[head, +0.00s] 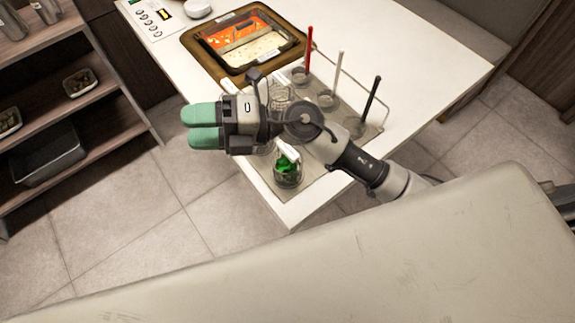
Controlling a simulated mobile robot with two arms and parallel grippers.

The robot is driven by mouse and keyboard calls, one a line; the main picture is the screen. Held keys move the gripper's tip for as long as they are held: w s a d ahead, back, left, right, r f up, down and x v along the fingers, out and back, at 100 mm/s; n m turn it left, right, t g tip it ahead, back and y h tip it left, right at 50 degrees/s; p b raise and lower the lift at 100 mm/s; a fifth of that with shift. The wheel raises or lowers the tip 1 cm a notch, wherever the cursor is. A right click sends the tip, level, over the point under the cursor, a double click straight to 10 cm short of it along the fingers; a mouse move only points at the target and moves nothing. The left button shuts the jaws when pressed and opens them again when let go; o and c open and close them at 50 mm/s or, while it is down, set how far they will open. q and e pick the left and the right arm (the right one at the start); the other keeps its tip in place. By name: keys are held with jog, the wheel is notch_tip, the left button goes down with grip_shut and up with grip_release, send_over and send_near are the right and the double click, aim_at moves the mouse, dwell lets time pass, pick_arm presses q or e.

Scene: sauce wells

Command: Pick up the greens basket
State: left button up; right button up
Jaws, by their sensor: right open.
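The greens basket (288,178) is a small round container with bright green contents. It stands near the front corner of the white table, on a grey mat (262,172). A white piece, perhaps a handle or part of the basket, shows at its top. My right gripper (201,126), with two green fingertips, is open and empty, left of the basket and apart from it in the picture. The gap between its fingers looks narrow from this angle. My right arm passes over the mat just behind the basket. My left gripper is not in view.
Small containers with a red handle (309,45), a white handle (338,72) and a black handle (371,98) stand behind my arm. A brown-rimmed tray (197,48) with orange and pale food lies farther back. Shelves (75,103) stand at left. The table's right side is clear.

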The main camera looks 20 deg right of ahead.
notch_tip(320, 180, down, 4)
jog(key=s+n+g+h, duration=0.1)
jog(key=n+g+h, duration=0.3)
jog(key=n+t+h+p, duration=0.1)
jog(key=h, duration=1.4)
send_over(288, 149)
jog(key=f, duration=1.3)
jog(key=shift+s+a, duration=0.15)
jog(key=shift+a, duration=0.05)
jog(key=f+p, duration=0.1)
jog(key=f, duration=0.1)
jog(key=f+p, duration=0.1)
jog(key=f, duration=0.2)
jog(key=shift+d+f, duration=0.2)
jog(key=shift+f, duration=0.05)
jog(key=shift+w+f, duration=0.2)
jog(key=shift+f, duration=0.05)
grip_shut()
